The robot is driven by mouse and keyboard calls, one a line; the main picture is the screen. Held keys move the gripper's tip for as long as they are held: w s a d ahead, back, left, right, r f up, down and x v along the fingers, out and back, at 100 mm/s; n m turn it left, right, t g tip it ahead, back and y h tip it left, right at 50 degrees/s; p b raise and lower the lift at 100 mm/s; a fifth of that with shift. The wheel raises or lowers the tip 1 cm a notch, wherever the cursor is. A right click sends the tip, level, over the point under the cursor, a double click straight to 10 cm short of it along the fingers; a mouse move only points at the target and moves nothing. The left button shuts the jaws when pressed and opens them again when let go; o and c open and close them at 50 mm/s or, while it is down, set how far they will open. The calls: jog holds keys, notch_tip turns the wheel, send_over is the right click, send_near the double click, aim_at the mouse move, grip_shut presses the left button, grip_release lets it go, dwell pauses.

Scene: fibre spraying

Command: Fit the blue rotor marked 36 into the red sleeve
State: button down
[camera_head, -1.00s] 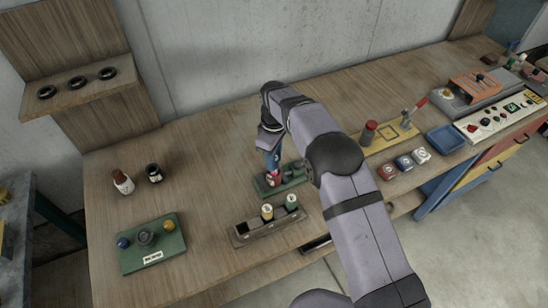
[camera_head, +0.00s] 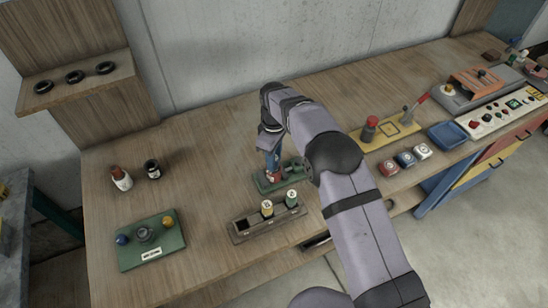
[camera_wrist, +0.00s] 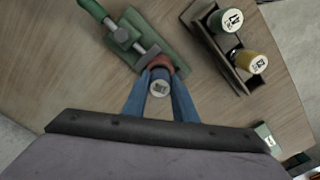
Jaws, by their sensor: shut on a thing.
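The red sleeve (camera_wrist: 165,64) sits in a green fixture (camera_wrist: 160,40) with a metal clamp; it also shows in the head view (camera_head: 274,176). My gripper (camera_wrist: 160,90) is shut, its blue fingers on either side of a rotor (camera_wrist: 160,88) with a pale, marked end face. The mark is too small to read and the rotor's side is mostly hidden. The rotor is at the sleeve's mouth; I cannot tell how deep it sits. In the head view my gripper (camera_head: 272,160) points down over the green fixture (camera_head: 266,186).
A dark rack (camera_head: 243,238) in front holds a yellow rotor (camera_head: 267,208) and a green rotor (camera_head: 291,198). A yellow plate (camera_head: 378,146) and blue tray (camera_head: 447,135) lie right.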

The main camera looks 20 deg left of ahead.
jog(key=shift+f, duration=0.35)
jog(key=c, duration=1.4)
grip_release()
jog(key=shift+o, duration=0.2)
jog(key=shift+b, duration=0.3)
jog(key=shift+r+b, duration=1.55)
jog(key=shift+r, duration=2.15)
jog(key=shift+d, duration=0.1)
